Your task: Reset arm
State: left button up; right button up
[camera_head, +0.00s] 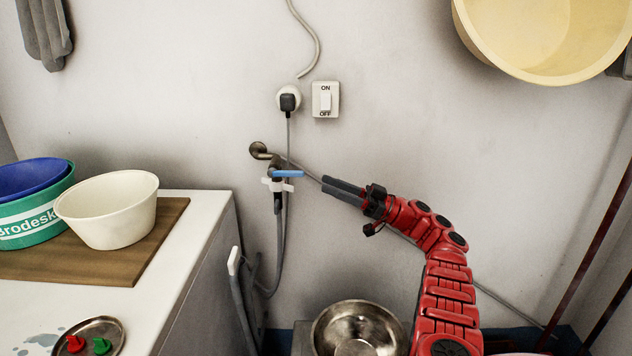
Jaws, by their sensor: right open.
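My right gripper (343,190) is at the end of my red right arm, which rises from the bottom of the head view. Its two grey fingers point left, stand slightly apart and hold nothing. The fingertips are just right of the tap (274,172) with the blue lever, with a small gap in the picture. Depth between them is hard to judge. My left gripper does not show.
A wall switch (326,100) and plug (289,102) are above the tap. A cream bowl (110,212) stands on a wooden board (150,240) at left. A metal bowl (357,328) is below my arm. A yellow basin (540,40) hangs upper right.

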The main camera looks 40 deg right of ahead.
jog(key=shift+s+d+f, duration=0.2)
jog(key=shift+s+d, duration=0.15)
jog(key=shift+s, duration=0.05)
jog(key=shift+r, duration=0.1)
dwell(0.3)
